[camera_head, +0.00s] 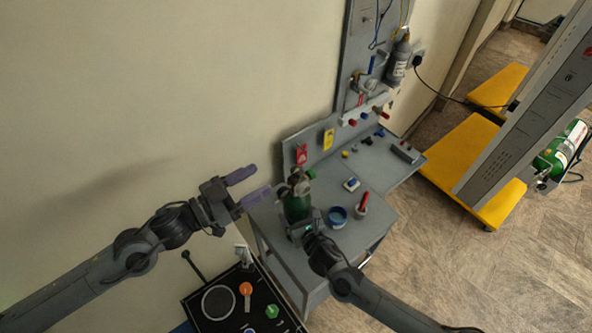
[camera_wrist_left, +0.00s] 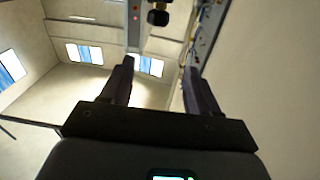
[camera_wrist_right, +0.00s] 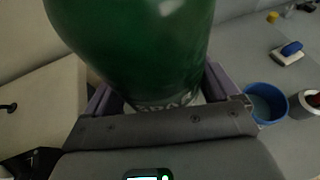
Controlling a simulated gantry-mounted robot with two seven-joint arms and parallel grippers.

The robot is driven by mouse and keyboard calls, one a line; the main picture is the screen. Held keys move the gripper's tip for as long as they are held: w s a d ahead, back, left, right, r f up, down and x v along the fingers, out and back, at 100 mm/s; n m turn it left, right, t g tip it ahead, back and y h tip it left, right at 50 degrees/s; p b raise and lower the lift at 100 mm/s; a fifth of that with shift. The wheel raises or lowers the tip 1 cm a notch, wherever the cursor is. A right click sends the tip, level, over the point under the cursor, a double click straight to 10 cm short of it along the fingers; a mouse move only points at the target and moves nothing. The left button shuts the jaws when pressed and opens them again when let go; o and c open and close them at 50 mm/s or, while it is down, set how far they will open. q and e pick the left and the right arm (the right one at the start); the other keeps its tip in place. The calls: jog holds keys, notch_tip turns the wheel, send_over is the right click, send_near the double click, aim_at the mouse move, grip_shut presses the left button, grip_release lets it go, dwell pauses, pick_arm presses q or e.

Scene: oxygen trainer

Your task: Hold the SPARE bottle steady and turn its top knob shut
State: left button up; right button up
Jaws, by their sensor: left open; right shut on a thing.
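The green SPARE bottle (camera_head: 296,207) stands upright at the near left end of the grey bench, with a grey valve and a small green part (camera_head: 310,174) at its top. My right gripper (camera_head: 303,225) is shut around the bottle's body. In the right wrist view the green bottle (camera_wrist_right: 140,45) fills the space between the fingers, and its white "SPA" lettering shows low down; its top is out of that view. My left gripper (camera_head: 263,179) is open and empty, left of the bottle's top and apart from it. A dark knob-like part (camera_wrist_left: 158,17) shows beyond its fingers in the left wrist view.
The bench (camera_head: 380,202) carries a blue bowl (camera_head: 338,215), a red-handled item in a cup (camera_head: 362,204) and a blue-and-white block (camera_head: 351,184). A black control box (camera_head: 217,302) stands at the near left.

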aim_at(296, 170)
pick_arm(q)
jog(key=shift+n, duration=0.3)
jog(key=w+d+f, duration=0.1)
jog(key=w+d, duration=0.1)
jog(key=d, duration=0.1)
jog(key=w+d+f, duration=0.1)
jog(key=w+d, duration=0.1)
jog(key=d, duration=0.1)
jog(key=w+d+f, duration=0.1)
jog(key=d, duration=0.2)
jog(key=shift+w+d, duration=0.35)
jog(key=shift+w, duration=0.05)
jog(key=c, duration=1)
jog(key=shift+o, duration=0.2)
jog(key=shift+g, duration=0.3)
